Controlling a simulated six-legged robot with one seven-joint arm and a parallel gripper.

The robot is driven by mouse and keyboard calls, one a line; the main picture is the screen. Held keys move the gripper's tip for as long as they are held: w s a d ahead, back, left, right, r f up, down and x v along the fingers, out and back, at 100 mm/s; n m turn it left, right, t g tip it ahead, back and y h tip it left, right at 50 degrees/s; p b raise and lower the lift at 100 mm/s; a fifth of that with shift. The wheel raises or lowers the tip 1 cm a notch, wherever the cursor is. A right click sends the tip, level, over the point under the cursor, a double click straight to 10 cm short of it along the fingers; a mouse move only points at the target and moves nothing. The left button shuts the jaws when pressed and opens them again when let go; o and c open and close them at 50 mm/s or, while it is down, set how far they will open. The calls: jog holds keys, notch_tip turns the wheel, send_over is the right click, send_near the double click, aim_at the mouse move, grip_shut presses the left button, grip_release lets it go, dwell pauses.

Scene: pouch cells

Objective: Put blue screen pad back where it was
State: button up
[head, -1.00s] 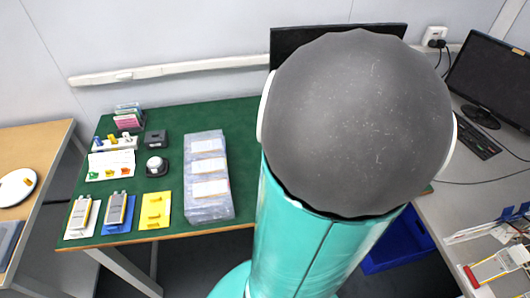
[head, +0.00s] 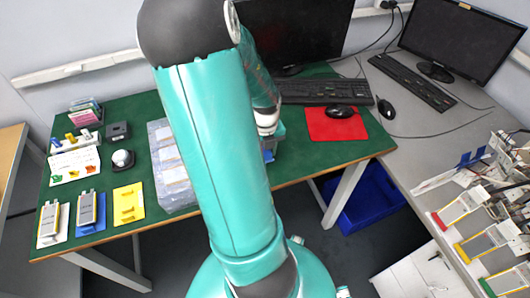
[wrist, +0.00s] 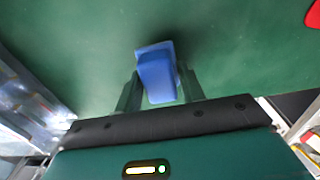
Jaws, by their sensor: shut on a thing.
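The blue screen pad (wrist: 157,78) is a small blue block with a wider end, between my gripper's two dark fingers in the wrist view. My gripper (wrist: 160,88) is shut on it, over the green tabletop. I cannot tell whether the pad touches the table. In the head view my gripper (head: 269,142) is at the right part of the green table (head: 310,165), left of the red mouse pad, and mostly hidden by my arm. Only a bit of blue shows there.
A monitor (head: 295,35), keyboard (head: 325,92) and red mouse pad (head: 335,124) with a black mouse (head: 340,111) are close by. Clear plastic boxes (head: 172,170) stand left, partly behind my arm. Green surface is bare between the gripper and the table's front edge.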

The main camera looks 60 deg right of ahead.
jog(key=shift+f, duration=0.6)
jog(key=shift+f, duration=0.1)
jog(key=o, duration=0.9)
jog(key=shift+o, duration=0.2)
notch_tip(320, 180, up, 12)
jog(key=shift+d+r, duration=0.15)
